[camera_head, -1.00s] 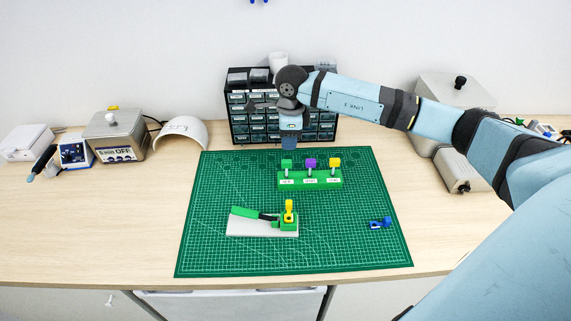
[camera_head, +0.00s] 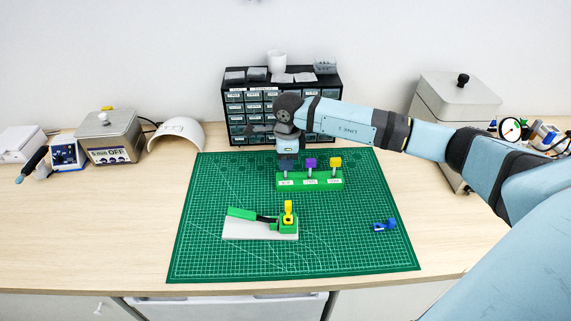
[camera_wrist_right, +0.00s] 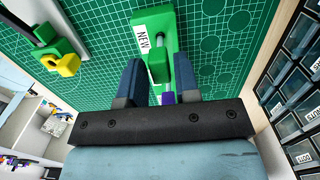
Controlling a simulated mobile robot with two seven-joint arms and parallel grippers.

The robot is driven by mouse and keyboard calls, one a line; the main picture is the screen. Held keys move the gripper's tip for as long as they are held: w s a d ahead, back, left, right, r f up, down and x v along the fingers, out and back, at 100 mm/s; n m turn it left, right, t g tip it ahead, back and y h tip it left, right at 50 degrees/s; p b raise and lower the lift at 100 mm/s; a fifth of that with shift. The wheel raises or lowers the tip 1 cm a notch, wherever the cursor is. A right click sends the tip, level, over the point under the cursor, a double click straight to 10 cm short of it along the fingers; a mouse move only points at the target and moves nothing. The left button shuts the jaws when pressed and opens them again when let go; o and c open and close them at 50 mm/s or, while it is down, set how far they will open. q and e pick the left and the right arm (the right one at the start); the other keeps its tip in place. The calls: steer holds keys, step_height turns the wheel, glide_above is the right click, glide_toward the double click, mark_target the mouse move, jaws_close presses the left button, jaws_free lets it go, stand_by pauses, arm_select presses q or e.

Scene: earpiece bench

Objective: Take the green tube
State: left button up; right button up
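The green tube (camera_wrist_right: 158,68) stands on a grey pin at the left end of the green rack (camera_head: 310,182). In the right wrist view it lies between the two fingers of my right gripper (camera_wrist_right: 159,82), with gaps showing beside it. The gripper looks open. In the head view my right gripper (camera_head: 287,163) covers the green tube. The purple tube (camera_head: 311,162) stands on the middle pin and the yellow tube (camera_head: 335,162) on the right pin. My left gripper is not in view.
On the green mat (camera_head: 200,250) are a white-based fixture (camera_head: 245,230) with a green lever and a yellow piece (camera_head: 288,208), and a blue part (camera_head: 384,225) at right. A drawer cabinet (camera_head: 240,110) stands just behind my gripper.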

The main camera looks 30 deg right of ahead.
jaws_close()
steer(key=shift+r+p, duration=0.65)
steer(key=shift+r, duration=0.95)
steer(key=shift+r+p, duration=1.1)
steer(key=shift+r, duration=1.3)
